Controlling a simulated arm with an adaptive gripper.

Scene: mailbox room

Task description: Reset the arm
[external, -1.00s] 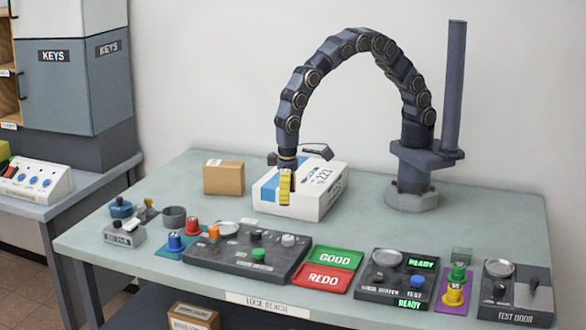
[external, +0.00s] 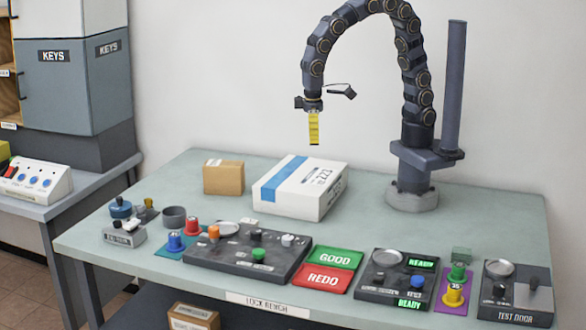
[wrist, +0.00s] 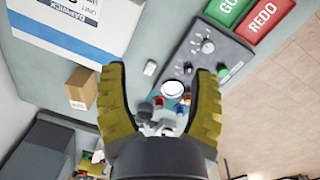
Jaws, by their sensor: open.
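My gripper (external: 314,128) hangs pointing down in the air above the white box, with its yellow fingers apart from everything in the external view. In the wrist view my gripper (wrist: 163,95) shows two yellow ridged fingers spread wide, with nothing held between them. My arm arches up from its base at the back right of the bench, and the top of the arch is cut off by the picture's upper edge.
A white box with a blue stripe (external: 301,188) and a small brown carton (external: 223,177) stand on the bench (external: 480,220). Along the front are a dark control panel (external: 245,250), GOOD and REDO pads (external: 328,270), a READY tester (external: 392,280) and a test door unit (external: 514,290).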

